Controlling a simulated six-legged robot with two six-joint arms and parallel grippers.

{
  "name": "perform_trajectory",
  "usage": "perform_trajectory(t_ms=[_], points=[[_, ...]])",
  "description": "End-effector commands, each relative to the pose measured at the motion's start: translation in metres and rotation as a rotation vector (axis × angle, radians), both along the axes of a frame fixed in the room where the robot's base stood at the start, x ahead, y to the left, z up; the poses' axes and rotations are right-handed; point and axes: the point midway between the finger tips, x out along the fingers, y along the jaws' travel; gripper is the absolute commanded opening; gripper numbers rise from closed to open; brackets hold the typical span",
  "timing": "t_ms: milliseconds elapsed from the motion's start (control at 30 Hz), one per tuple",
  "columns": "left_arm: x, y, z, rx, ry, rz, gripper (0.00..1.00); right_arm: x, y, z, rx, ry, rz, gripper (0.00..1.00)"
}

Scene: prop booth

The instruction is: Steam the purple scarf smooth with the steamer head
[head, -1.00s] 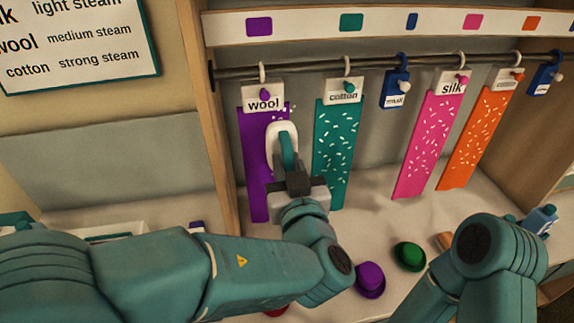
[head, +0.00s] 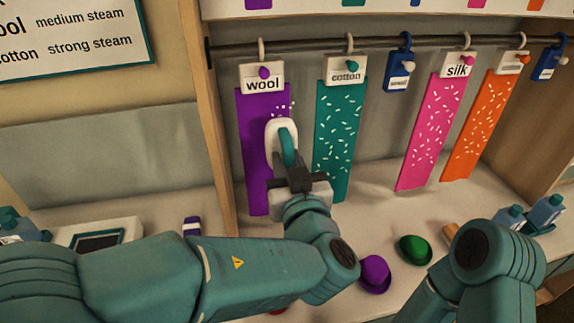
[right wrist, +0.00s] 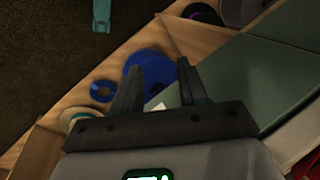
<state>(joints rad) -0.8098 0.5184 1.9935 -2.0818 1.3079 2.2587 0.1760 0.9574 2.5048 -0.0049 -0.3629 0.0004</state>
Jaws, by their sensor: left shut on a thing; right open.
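The purple scarf (head: 254,150) hangs from the rail under a tag reading "wool". A few white flecks show near its upper right edge. My left gripper (head: 296,180) is shut on the steamer head (head: 273,131), a white oval with a teal handle. The steamer head overlaps the scarf's right middle part in the head view; whether it touches the cloth I cannot tell. It hides part of the scarf. My right gripper (right wrist: 158,92) is open and empty in the right wrist view, above a wooden edge with a blue disc (right wrist: 150,68).
A teal scarf (head: 338,140), a pink scarf (head: 430,135) and an orange scarf (head: 480,130) hang to the right, all flecked white. Purple (head: 374,274) and green (head: 414,249) hats lie on the counter. Bottles (head: 545,212) stand at right. A wooden post (head: 212,120) stands left.

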Motion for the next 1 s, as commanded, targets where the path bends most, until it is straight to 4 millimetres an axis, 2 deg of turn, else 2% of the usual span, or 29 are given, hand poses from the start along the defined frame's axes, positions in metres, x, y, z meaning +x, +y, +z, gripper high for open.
perform_trajectory(t_ms=[1000], points=[[0.003,-0.003,-0.038,-0.001,-0.002,0.007,0.0,0.0,0.0,-0.057,0.0,0.0,0.0,0.43]])
